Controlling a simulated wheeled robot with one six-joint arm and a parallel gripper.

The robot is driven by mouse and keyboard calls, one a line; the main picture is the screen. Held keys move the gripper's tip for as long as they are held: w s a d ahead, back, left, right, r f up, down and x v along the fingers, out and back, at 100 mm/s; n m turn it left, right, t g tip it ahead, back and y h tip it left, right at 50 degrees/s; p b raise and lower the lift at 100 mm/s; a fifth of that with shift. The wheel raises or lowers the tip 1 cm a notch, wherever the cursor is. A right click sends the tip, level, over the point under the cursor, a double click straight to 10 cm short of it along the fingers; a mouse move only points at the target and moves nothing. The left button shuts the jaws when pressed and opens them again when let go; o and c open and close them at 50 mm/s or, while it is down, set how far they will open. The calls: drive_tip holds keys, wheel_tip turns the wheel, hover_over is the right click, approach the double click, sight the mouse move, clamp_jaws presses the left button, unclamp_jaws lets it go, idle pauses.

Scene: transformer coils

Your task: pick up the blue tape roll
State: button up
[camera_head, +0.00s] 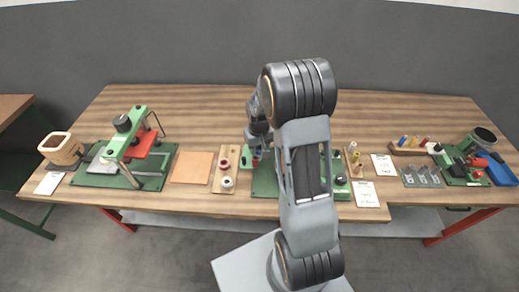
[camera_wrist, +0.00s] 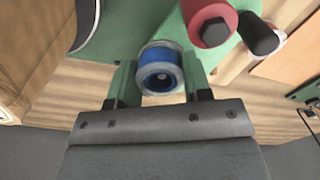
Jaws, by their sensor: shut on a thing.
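The blue tape roll (camera_wrist: 158,74) shows in the wrist view as a pale-rimmed ring with a blue inside and a small round centre. My gripper (camera_wrist: 160,84) has one green finger on each side of the roll and is shut on it. Behind the roll lies a green surface, and I cannot tell whether the roll still touches it. In the head view my gripper (camera_head: 257,152) is over the left part of the green base plate (camera_head: 264,183) at the bench's middle. The roll cannot be made out there, and my arm hides much of the plate.
On the wooden bench (camera_head: 200,97), a green press (camera_head: 130,145) is at left, a board with spools (camera_head: 226,168) nearer. The bench's back strip is clear.

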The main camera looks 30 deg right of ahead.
drive_tip(key=shift+c, duration=0.8)
drive_tip(key=shift+r, duration=0.15)
drive_tip(key=shift+r, duration=0.3)
wheel_tip(320, 180, up, 2)
drive_tip(key=shift+r, duration=0.1)
drive_tip(key=s+a+r+b, duration=0.2)
drive_tip(key=s+a+r, duration=0.4)
drive_tip(key=s+r, duration=0.4)
drive_tip(key=s, duration=0.2)
drive_tip(key=shift+s+b, duration=0.3)
drive_tip(key=shift+b, duration=0.05)
